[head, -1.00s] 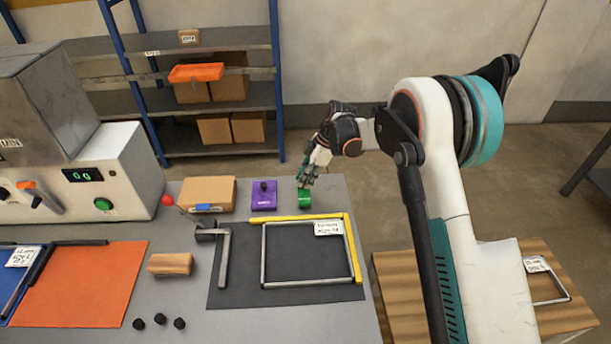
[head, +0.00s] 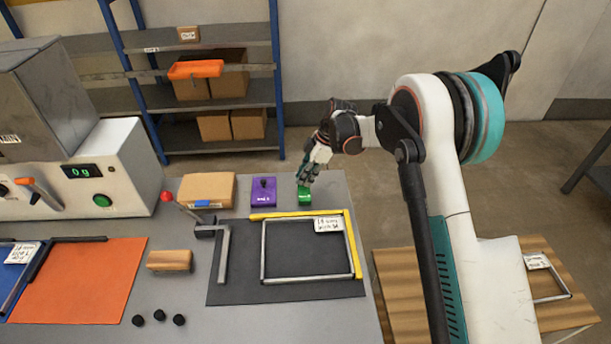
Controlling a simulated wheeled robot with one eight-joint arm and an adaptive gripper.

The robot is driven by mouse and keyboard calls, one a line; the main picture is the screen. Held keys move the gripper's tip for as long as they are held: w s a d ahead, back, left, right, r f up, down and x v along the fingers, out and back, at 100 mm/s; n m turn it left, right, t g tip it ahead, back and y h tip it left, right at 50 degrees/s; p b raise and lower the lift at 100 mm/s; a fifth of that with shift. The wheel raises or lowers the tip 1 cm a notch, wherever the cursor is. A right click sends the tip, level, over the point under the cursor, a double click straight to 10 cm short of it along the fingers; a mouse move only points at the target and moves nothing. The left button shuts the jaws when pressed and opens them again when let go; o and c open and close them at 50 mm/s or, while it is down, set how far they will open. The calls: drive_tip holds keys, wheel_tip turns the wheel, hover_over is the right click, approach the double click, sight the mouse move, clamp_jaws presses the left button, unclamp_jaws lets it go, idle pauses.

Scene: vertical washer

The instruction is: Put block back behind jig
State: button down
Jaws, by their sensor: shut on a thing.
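A small green block (head: 305,197) stands at the back right of the grey table, behind the yellow-edged jig. My gripper (head: 307,181) is above the block with its fingers pointing down and is shut on the block's top. The block appears to be at the table surface, but I cannot tell whether it touches. The jig (head: 353,245) is a yellow L-shaped edge on a dark mat, with a grey metal frame (head: 264,250) and a white label inside it. A purple block (head: 263,192) with a dark knob stands just left of the green block.
A cardboard box (head: 208,188) stands left of the purple block. A grey clamp (head: 222,255) with a red-knobbed lever sits at the mat's left. A wooden block (head: 169,261), black knobs (head: 158,316) and an orange mat (head: 80,280) lie further left.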

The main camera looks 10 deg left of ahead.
drive_tip(key=c, duration=1.4)
unclamp_jaws()
drive_tip(key=shift+c, duration=0.2)
drive_tip(key=shift+r+p, duration=1.75)
drive_tip(key=shift+r, duration=2.25)
